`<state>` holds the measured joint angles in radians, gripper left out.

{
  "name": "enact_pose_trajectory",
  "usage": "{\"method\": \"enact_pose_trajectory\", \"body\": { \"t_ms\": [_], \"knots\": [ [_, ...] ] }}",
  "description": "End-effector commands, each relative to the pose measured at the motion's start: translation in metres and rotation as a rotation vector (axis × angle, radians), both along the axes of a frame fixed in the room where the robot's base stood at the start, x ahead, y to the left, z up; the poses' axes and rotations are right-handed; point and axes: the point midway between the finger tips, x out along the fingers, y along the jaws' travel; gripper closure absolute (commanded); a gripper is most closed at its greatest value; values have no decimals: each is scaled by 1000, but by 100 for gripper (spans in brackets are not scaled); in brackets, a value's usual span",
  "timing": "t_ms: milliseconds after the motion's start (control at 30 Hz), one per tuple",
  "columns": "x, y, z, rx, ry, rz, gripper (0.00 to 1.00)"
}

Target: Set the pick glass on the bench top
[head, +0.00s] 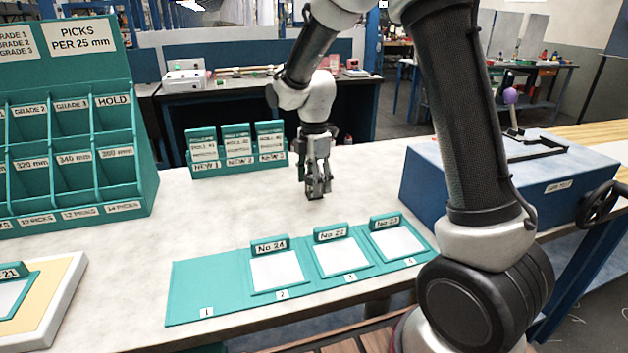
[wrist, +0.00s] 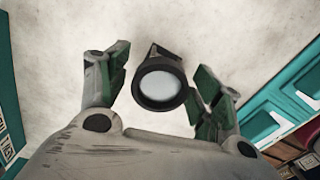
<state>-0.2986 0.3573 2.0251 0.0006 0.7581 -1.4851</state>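The pick glass is a small dark piece with a round pale lens in a black ring (wrist: 160,86). In the head view its dark base (head: 314,197) shows low between my fingers, over the pale bench top (head: 370,195). It appears to rest on the bench, though exact contact is hard to tell. My gripper (head: 316,180) points down around the glass. In the wrist view my gripper (wrist: 160,80) has its green-padded fingers apart on either side of the lens, with a visible gap at the left. The gripper looks open.
A teal mat (head: 225,290) with white sample cards lies in front. Three teal boxes (head: 237,150) stand behind left, beside a tall teal rack (head: 85,130). A blue case (head: 480,185) stands right. A framed tray (head: 65,290) lies front left. Bare bench surrounds my gripper.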

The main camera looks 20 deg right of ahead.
Motion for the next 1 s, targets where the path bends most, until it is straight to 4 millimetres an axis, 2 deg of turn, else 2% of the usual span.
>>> {"method": "enact_pose_trajectory", "body": {
  "t_ms": [167, 267, 700, 833, 1000],
  "knots": [
    [0, 0, 1, 0, 0, 0, 35],
    [1, 0, 9, 1, -3, 0, 35],
    [1, 0, 100, 1, -4, 0, 35],
    [0, 0, 116, 0, -2, 0, 35],
    [0, 0, 123, 0, 0, 0, 35]
  ]
}}
